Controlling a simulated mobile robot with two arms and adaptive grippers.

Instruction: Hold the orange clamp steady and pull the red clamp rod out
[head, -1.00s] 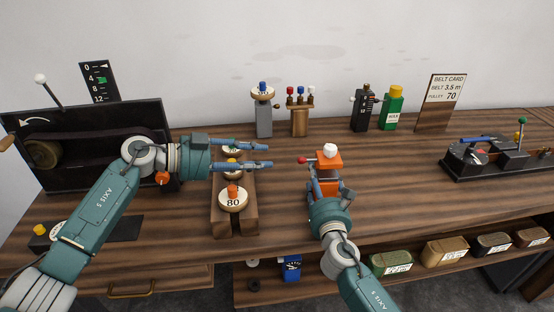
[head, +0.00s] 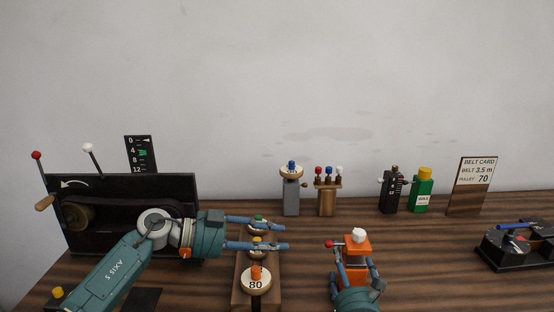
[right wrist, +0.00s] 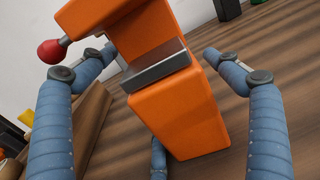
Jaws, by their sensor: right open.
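The orange clamp (head: 355,255) stands upright on the bench with a white knob (head: 358,236) on top. Its red rod end (head: 329,244) sticks out to the left; it also shows in the right wrist view (right wrist: 52,52). My right gripper (head: 357,278) is open, with its fingers either side of the clamp body; in the right wrist view the clamp (right wrist: 180,110) stands between the fingers, with gaps visible. My left gripper (head: 284,237) is to the left of the red end, pointing right, its two fingers apart and nothing between their tips.
A wooden pulley rack (head: 243,290) with an 80 disc (head: 256,280) lies beneath my left gripper. A black machine (head: 125,190) stands at the left. A grey post (head: 291,195), wooden stand (head: 327,200) and green wax bottle (head: 422,190) stand behind.

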